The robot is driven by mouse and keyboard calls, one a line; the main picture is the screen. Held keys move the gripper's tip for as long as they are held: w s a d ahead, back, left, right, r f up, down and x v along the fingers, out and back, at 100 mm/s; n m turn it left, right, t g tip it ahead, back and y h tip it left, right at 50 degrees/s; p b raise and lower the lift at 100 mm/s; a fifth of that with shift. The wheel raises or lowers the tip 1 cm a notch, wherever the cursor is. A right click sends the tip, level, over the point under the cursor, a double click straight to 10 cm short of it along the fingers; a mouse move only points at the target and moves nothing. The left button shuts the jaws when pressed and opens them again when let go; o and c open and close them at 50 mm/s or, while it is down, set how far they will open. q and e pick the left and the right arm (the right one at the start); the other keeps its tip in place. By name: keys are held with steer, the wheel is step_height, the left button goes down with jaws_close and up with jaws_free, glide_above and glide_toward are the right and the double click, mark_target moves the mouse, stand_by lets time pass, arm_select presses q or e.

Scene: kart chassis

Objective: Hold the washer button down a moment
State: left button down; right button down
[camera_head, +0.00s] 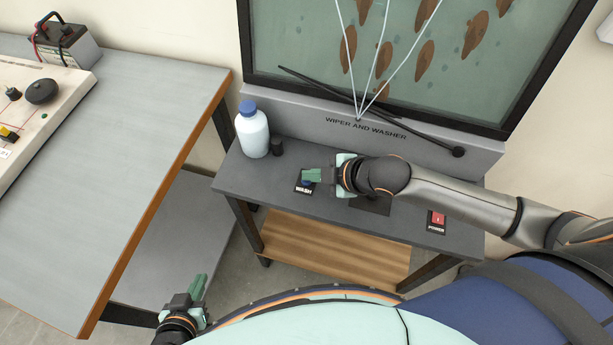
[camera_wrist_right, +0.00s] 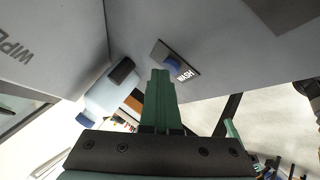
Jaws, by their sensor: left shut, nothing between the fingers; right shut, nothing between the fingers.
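The washer button is a blue button on a small black plate labelled WASH on the dark bench; the plate (camera_head: 304,187) is partly covered by my right gripper (camera_head: 312,175). The right wrist view shows the blue button (camera_wrist_right: 172,64) just beyond the shut green fingertips (camera_wrist_right: 159,74). My right gripper is shut and empty, its tips at the button; I cannot tell contact for sure. Three thin white streams (camera_head: 349,62) fan from a nozzle up across the glass. My left gripper (camera_head: 200,284) is shut and empty, low at the left, away from the bench.
A white bottle with a blue cap (camera_head: 252,132) and a small black cap (camera_head: 277,147) stand left of the button. A red POWER switch (camera_head: 438,219) is at the right. A wiper arm (camera_head: 400,119) lies along the glass's bottom; brown marks (camera_head: 427,61) spot the glass.

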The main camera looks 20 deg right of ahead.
stand_by(0.3)
steer(key=shift+r+p, duration=0.9)
steer(key=shift+p, duration=0.25)
step_height(320, 180, up, 3)
steer(key=shift+f+p, duration=0.1)
steer(key=shift+p, duration=1.15)
step_height(320, 180, up, 2)
steer(key=shift+r, duration=0.1)
